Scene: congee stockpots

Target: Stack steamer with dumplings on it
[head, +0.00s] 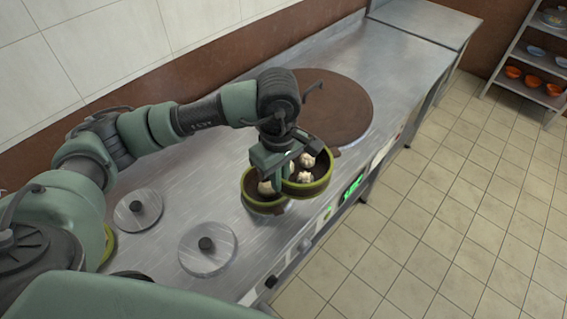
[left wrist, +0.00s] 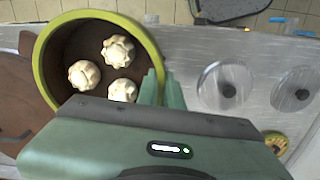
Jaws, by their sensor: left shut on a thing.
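My left gripper (head: 279,174) is shut on the rim of a round steamer (head: 316,189) with a green rim and dark brown inside. Three pale dumplings lie in it, and they show clearly in the left wrist view (left wrist: 117,48). The held steamer's rim (left wrist: 40,75) runs up to my left fingers (left wrist: 162,88). A second green-rimmed steamer (head: 248,188) with a dumpling (head: 266,187) sits just left of the held one, partly covered by it and the gripper. I cannot tell whether the two touch. My right gripper is not in view.
A large brown round surface (head: 340,110) lies behind on the steel counter (head: 385,50). Two lids with dark knobs (head: 207,248) (head: 138,209) are at left. A yellow-green round item (head: 108,242) is mostly hidden by my arm. The counter's front edge is close to the steamers.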

